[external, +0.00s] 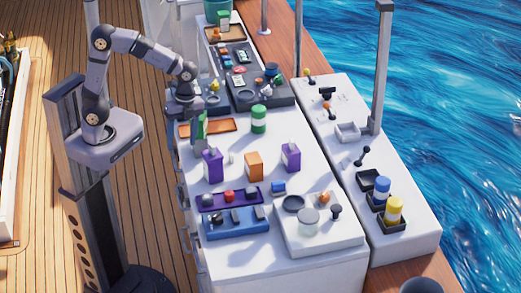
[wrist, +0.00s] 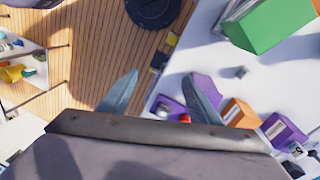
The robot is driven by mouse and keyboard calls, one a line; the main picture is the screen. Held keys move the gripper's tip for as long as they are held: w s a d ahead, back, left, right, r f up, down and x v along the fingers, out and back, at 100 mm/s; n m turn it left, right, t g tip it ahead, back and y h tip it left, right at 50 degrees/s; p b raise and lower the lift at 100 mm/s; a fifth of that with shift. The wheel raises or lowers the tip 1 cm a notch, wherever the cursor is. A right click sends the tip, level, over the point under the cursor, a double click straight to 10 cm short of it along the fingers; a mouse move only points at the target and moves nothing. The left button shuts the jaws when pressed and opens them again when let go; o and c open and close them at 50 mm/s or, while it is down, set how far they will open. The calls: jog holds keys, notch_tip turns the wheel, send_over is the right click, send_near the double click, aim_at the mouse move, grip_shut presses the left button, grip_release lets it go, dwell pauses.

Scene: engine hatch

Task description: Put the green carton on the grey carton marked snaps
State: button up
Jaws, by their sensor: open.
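The green carton (external: 201,123) stands on the white counter near its left edge, beside an orange tray. It also shows at the upper right in the wrist view (wrist: 268,24). A greyish block shape (external: 198,146) shows just below it in the external view; I cannot tell whether it is the grey carton, and no "snaps" mark is readable. My gripper (wrist: 160,96) is open and empty, its two fingers apart. In the wrist view it is to the left of and below the green carton, not touching it. In the external view my gripper hangs at the counter's left edge.
Two purple cartons (external: 212,166) and an orange carton (external: 254,166) stand mid-counter. A green can (external: 258,119) stands behind them. The orange tray (external: 222,126) lies near the left edge. A purple tray (external: 233,197) and blue tray (external: 236,222) hold small items in front.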

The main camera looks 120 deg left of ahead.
jog(key=s+d+f+n+y, duration=0.1)
jog(key=s+d+f+n, duration=0.2)
jog(key=d, duration=0.3)
jog(key=s+d+f+n, duration=0.2)
jog(key=s+d+f, duration=0.1)
jog(key=d, duration=0.3)
jog(key=shift+s+d+f+n+y, duration=0.15)
jog(key=shift+d+f+n+y, duration=0.05)
jog(key=shift+d+n+y, duration=0.2)
